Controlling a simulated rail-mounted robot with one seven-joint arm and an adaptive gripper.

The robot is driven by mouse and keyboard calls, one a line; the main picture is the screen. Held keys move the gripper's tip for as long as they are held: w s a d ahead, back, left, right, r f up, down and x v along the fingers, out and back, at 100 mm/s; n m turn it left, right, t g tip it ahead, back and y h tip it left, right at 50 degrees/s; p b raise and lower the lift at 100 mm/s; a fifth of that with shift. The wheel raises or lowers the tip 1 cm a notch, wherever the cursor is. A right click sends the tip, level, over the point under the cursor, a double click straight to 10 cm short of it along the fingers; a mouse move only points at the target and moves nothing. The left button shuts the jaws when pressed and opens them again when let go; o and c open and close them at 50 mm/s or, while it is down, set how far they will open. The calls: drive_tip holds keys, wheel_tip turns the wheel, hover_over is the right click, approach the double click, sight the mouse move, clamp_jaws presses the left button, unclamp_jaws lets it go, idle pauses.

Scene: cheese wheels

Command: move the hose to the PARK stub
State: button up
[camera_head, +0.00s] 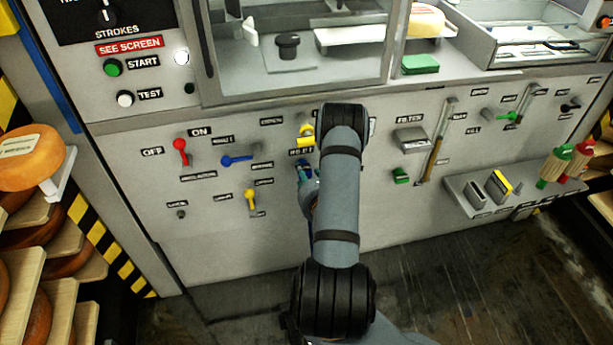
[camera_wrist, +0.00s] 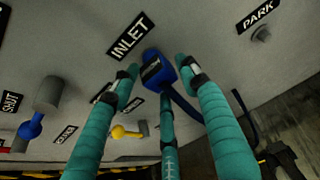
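In the wrist view, the blue hose coupling (camera_wrist: 153,72) sits at the INLET label, on the grey panel. Its dark blue hose (camera_wrist: 186,104) runs down and to the right. My gripper (camera_wrist: 158,68) has its teal fingers spread around the coupling; a gap shows on the left side, and the right fingertip looks close to it. A third finger lies below the coupling. The grey PARK stub (camera_wrist: 262,34) is bare, at upper right under the PARK label. In the head view, my arm hides most of the gripper and the coupling.
In the wrist view, a yellow lever (camera_wrist: 128,132) and a blue-handled lever (camera_wrist: 32,127) lie to the left. In the head view, a filter slot (camera_head: 411,138) and a tool shelf (camera_head: 470,198) stick out of the panel to the right.

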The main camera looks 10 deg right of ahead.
drive_tip(key=shift+s, duration=0.15)
drive_tip(key=c, duration=0.7)
drive_tip(key=o, duration=1)
